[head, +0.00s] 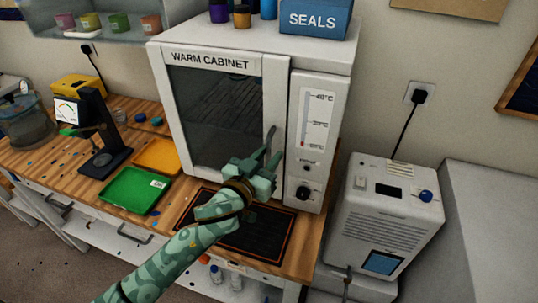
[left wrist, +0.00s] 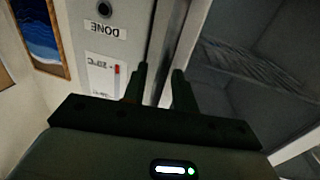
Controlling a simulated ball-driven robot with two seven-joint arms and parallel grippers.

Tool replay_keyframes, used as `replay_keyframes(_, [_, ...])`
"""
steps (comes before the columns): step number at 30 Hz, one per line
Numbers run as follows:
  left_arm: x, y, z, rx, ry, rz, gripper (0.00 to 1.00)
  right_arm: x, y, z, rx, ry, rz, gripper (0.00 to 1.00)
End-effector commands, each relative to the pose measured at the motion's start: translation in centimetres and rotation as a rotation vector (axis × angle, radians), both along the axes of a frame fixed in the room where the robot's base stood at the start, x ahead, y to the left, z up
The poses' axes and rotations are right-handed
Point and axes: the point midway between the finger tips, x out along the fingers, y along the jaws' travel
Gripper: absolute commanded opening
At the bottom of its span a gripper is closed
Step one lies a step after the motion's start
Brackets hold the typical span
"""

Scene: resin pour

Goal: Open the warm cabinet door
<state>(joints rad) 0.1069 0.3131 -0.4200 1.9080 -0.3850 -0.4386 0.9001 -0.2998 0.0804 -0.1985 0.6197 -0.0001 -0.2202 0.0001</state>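The white warm cabinet (head: 225,50) stands on the wooden bench, its name printed above a dark window. Its door (head: 215,110) looks shut. A grey upright handle (head: 269,138) is on the door's right edge. My left gripper (head: 262,168) is at the handle's lower part, and its fingers hide that end. In the left wrist view the two fingers (left wrist: 160,80) stand apart, pointing at the cabinet front, with a grey upright strip between them. Whether they touch the handle is unclear. My right gripper is not in view.
A control panel (head: 304,185) with a knob is right of the door. A black mat (head: 270,240) lies in front. Green (head: 134,190) and orange (head: 158,156) trays and a dark stand (head: 108,157) are left. A blue SEALS box (head: 318,20) is on top. A white machine (head: 385,215) is right.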

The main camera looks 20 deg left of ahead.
Motion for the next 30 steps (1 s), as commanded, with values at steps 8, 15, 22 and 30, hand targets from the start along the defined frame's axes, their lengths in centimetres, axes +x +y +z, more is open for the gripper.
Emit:
replay_keyframes(8, [0.7, -0.2, 0.0, 0.0, 0.0, 0.0, 0.28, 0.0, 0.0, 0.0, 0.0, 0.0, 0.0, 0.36])
replay_keyframes(15, [0.7, -0.2, 0.0, 0.0, 0.0, 0.0, 0.0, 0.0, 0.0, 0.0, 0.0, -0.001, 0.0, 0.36])
replay_keyframes(22, [0.4, -0.1, 0.0, 0.001, 0.001, -0.008, 0.0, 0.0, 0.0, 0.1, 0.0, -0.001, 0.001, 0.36])
replay_keyframes(30, [-2.5, 0.7, 0.2, 0.003, 0.003, -0.1, 0.0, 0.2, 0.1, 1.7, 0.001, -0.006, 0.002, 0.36])
